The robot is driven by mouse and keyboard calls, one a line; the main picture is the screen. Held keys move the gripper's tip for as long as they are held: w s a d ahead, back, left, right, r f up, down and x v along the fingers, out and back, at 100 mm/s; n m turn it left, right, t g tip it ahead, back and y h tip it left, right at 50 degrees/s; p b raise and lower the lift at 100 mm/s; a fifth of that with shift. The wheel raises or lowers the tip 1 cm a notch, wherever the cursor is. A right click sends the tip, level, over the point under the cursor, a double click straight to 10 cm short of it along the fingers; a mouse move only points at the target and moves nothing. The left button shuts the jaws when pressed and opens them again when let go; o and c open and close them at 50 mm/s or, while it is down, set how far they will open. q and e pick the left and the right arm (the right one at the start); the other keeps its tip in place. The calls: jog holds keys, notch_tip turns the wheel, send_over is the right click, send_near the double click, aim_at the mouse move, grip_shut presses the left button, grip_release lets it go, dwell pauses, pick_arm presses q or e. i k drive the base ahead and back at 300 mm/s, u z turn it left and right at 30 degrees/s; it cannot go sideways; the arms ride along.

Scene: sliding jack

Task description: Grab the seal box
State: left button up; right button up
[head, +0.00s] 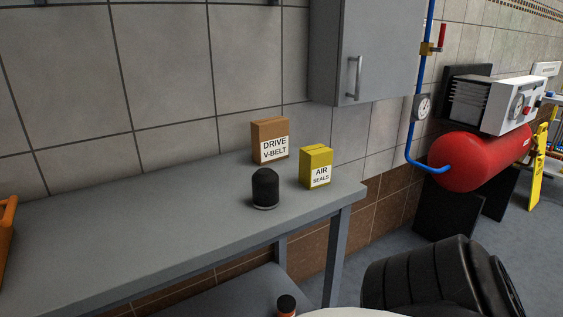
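The seal box (315,167) is a small yellow carton with a white label reading "AIR SEALS". It stands upright on the grey table (130,245), near its right end. Nothing covers it from this view. Neither of my grippers shows in the head view, so I cannot see where they are relative to the box.
A brown "DRIVE V-BELT" box (270,141) stands behind and left of the seal box. A black domed cylinder (265,188) stands in front and left. A grey wall cabinet (378,50) hangs above. An orange bin (6,240) is far left. A red tank (480,158) is at right.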

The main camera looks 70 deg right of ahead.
aim_at(316, 161)
jog(key=i, duration=1.1)
jog(key=z, duration=3.1)
